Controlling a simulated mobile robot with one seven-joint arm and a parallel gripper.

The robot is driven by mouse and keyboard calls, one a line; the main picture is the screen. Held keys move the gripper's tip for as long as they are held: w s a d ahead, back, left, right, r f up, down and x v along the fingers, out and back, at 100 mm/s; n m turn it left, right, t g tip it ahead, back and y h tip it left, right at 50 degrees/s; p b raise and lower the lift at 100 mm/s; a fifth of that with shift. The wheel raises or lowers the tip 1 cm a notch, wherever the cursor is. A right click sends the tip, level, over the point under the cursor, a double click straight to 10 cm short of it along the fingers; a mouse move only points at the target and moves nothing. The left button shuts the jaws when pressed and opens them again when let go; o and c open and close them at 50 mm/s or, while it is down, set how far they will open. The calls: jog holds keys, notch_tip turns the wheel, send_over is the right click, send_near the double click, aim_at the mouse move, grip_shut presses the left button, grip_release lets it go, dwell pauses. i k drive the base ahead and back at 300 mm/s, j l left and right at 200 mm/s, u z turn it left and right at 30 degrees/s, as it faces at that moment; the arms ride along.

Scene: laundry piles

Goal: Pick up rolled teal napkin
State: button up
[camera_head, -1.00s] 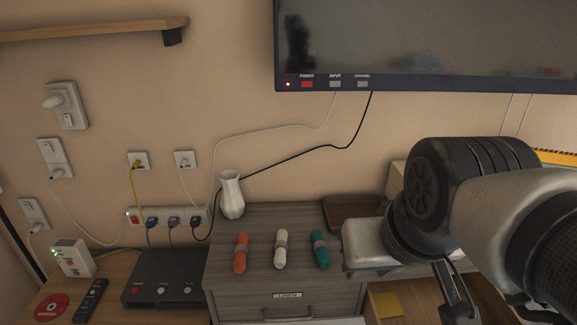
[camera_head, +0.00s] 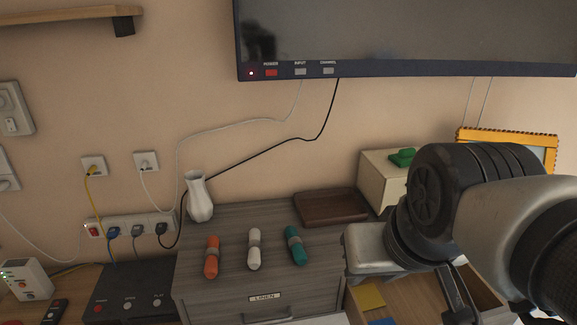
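The rolled teal napkin (camera_head: 295,245) lies on top of the grey wooden linen cabinet (camera_head: 225,287), with a grey band around its middle. It is the rightmost of three rolls. A white roll (camera_head: 254,249) and an orange roll (camera_head: 211,257) lie to its left, apart from it. My gripper (camera_head: 450,290) is at the right, over the open drawer area and apart from the teal napkin. My arm covers part of it, and I cannot tell whether its fingers are open or shut.
A white vase (camera_head: 199,197) stands at the cabinet's back left. A brown tray (camera_head: 331,207) lies behind the rolls. A cream box (camera_head: 378,174) with a green item (camera_head: 403,157) stands at the back right. A black device (camera_head: 130,290) sits left. A screen (camera_head: 410,35) hangs above.

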aim_at(295, 243)
jog(key=j+z, duration=0.1)
jog(key=z, duration=0.35)
jog(key=j+z, duration=0.1)
jog(key=z, duration=0.35)
jog(key=k+z, duration=0.1)
jog(key=z, duration=0.4)
jog(key=k+j, duration=0.35)
jog(key=j, duration=0.15)
